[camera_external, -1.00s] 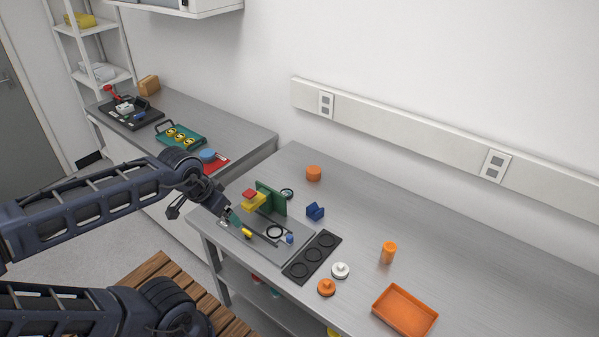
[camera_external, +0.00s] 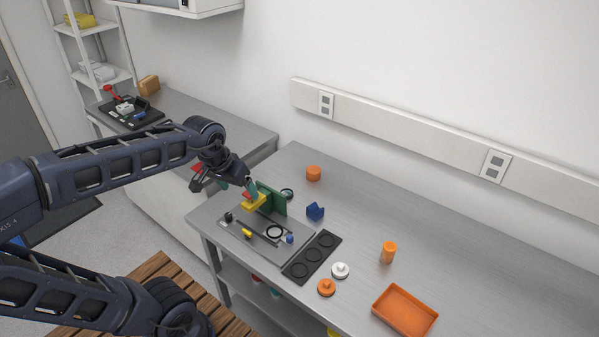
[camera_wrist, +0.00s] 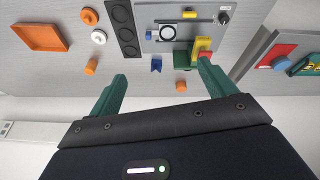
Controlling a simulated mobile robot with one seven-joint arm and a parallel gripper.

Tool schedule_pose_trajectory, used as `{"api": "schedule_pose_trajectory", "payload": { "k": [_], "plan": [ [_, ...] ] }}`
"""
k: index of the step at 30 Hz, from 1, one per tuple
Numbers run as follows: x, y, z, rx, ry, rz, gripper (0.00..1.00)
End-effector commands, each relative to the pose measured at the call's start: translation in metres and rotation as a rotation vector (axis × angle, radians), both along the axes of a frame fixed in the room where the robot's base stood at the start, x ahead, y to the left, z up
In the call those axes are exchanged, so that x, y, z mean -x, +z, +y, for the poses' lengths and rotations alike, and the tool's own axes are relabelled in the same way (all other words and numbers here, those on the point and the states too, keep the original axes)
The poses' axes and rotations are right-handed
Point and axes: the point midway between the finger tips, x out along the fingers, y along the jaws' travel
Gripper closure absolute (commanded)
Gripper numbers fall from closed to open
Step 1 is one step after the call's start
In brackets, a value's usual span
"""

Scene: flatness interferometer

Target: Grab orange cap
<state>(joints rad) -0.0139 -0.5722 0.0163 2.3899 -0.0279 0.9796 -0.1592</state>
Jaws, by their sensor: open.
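Several orange pieces could be the cap. A knobbed orange disc (camera_external: 326,288) lies beside a white one and shows in the wrist view (camera_wrist: 89,16). A short orange round piece (camera_external: 313,173) stands near the wall, seen in the wrist view (camera_wrist: 181,86). A taller orange cylinder (camera_external: 388,253) stands to the right, also in the wrist view (camera_wrist: 91,68). My gripper (camera_external: 238,187) is open, with nothing seen between its green fingers (camera_wrist: 162,70). It is over the left end of the bench by the green bracket, apart from all the orange pieces.
The green bracket (camera_external: 272,199) with yellow and red parts stands on a grey plate (camera_external: 262,242), near my gripper. A blue V-shaped block (camera_external: 315,211), black three-ring holder (camera_external: 300,270), white knob (camera_external: 340,270) and orange tray (camera_external: 388,312) are further right. The bench's back right is clear.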

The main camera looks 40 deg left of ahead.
Motion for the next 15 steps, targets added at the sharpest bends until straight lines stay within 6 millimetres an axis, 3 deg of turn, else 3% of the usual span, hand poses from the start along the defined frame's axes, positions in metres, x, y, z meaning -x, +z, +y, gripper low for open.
{"api": "schedule_pose_trajectory", "payload": {
  "k": [7,15],
  "plan": [
    [-0.069,0.016,0.008,0.072,0.161,0.054,0.17],
    [-0.144,0.018,0.02,0.14,0.338,0.113,0.17]
  ]
}}
